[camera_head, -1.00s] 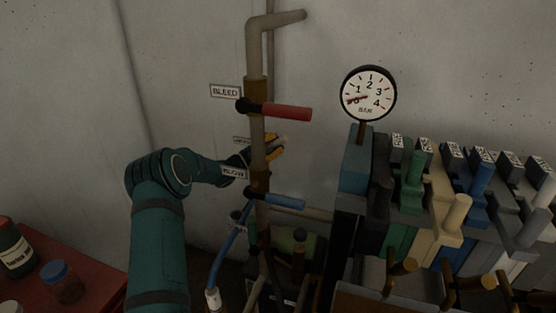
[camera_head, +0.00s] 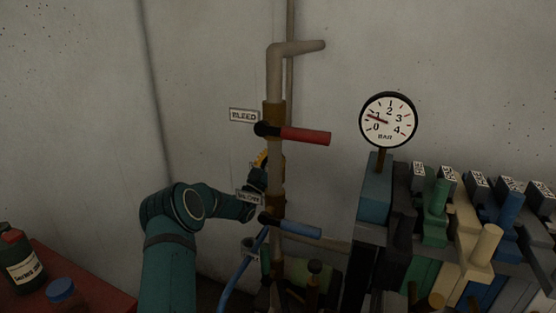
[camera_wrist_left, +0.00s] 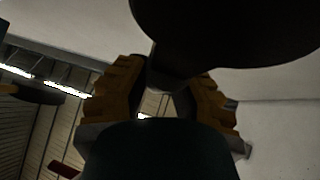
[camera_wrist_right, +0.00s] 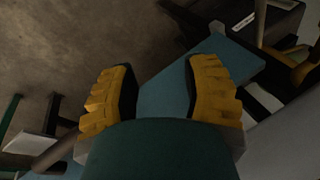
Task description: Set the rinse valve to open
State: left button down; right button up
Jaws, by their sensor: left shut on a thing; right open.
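A vertical pipe (camera_head: 276,185) with several lever valves stands by the wall. My left gripper (camera_head: 262,160) is at the middle valve, between the red and blue levers, mostly hidden behind the pipe. In the left wrist view my left gripper (camera_wrist_left: 160,95) is shut on a grey lever (camera_wrist_left: 162,78), which I take to be the rinse valve handle; a large dark round part hides much above it. The lever's angle and the rinse label cannot be read in the head view. My right gripper (camera_wrist_right: 160,85) is open, with nothing held between its fingers.
The red lever (camera_head: 305,136) is by the BLEED label (camera_head: 244,115) above; the blue lever (camera_head: 295,229) is below. Coloured levers crowd the right. A red table (camera_head: 85,290) with bottles is at lower left.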

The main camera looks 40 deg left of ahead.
pick_arm(q)
jog(key=shift+a+r+n+y, duration=0.15)
jog(key=shift+r+n+y, duration=0.1)
jog(key=shift+n+y, duration=0.2)
jog(key=c, duration=0.7)
grip_release()
jog(key=shift+c, duration=0.2)
jog(key=shift+f, duration=0.1)
jog(key=shift+s+f, duration=0.35)
jog(key=shift+f, duration=0.1)
jog(key=v, duration=1)
jog(key=shift+s+f, duration=0.25)
jog(key=shift+f, duration=0.1)
jog(key=shift+f, duration=0.1)
